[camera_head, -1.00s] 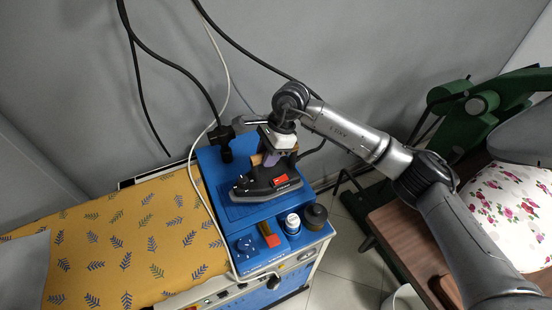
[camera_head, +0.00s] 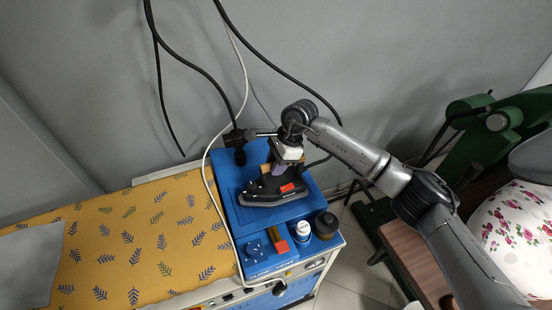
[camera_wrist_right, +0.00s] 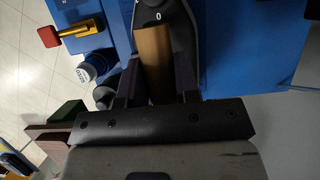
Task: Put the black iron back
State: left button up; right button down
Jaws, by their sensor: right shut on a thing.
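The black iron (camera_head: 270,193) has a dark body, a red label and a wooden handle. It is at the blue rest on top of the blue unit (camera_head: 232,209); I cannot tell whether its sole touches the surface. My right gripper (camera_head: 281,166) is above the iron, shut on its wooden handle. In the right wrist view the handle (camera_wrist_right: 154,52) lies between the two dark fingers of the right gripper (camera_wrist_right: 158,85). The left gripper is not in view.
A yellow leaf-patterned ironing board (camera_head: 140,235) extends left. Black cables (camera_head: 200,72) hang behind. A green press (camera_head: 480,140) stands right.

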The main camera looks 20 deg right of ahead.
jog(key=shift+f, duration=0.2)
jog(key=shift+w, duration=0.1)
jog(key=c, duration=1.3)
grip_release()
jog(key=shift+f, duration=0.4)
jog(key=o, duration=0.3)
jog(key=shift+r, duration=0.1)
jog(key=shift+o, duration=0.8)
jog(key=v, duration=1.2)
jog(key=shift+r, duration=0.1)
